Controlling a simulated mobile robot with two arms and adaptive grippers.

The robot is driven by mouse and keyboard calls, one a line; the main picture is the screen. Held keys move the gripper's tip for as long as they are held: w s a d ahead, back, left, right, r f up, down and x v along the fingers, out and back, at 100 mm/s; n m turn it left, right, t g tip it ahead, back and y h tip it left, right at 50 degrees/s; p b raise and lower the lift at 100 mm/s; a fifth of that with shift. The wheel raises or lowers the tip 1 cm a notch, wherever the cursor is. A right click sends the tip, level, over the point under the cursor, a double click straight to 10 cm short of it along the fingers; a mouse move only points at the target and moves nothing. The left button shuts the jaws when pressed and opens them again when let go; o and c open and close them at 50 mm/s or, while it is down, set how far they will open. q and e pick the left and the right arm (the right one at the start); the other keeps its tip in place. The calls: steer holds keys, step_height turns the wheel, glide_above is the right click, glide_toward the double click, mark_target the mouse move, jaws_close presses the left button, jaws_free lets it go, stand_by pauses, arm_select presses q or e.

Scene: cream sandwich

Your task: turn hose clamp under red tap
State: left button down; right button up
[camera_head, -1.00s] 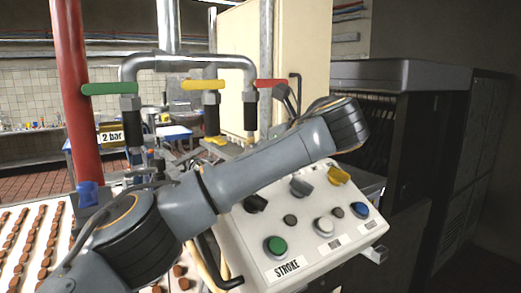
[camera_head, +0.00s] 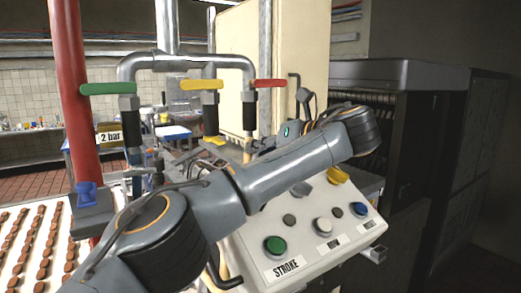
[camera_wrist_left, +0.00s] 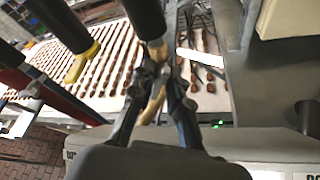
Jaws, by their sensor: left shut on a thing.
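The red tap (camera_head: 270,83) is at the right end of the chrome pipe, with a black sleeve (camera_head: 249,117) hanging below it. My left gripper (camera_head: 256,147) is at the lower end of this sleeve, partly hidden by my forearm. In the left wrist view, its two dark fingers (camera_wrist_left: 165,72) close together at the lower end of a black sleeve (camera_wrist_left: 148,18). They are shut on the small metal hose clamp, which is mostly hidden between the fingertips. A beige hose (camera_wrist_left: 153,103) runs down between the fingers. My right gripper is not in view.
The green tap (camera_head: 108,88) and yellow tap (camera_head: 202,84) are to the left on the same pipe. A control panel (camera_head: 310,243) with knobs and buttons lies below my arm. A red column (camera_head: 74,90) stands left, above a tray of chocolates (camera_head: 14,275).

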arm_select(q)
steer(key=c, duration=1.5)
jaws_free()
steer(key=shift+v, duration=3.85)
steer(key=shift+w, duration=0.15)
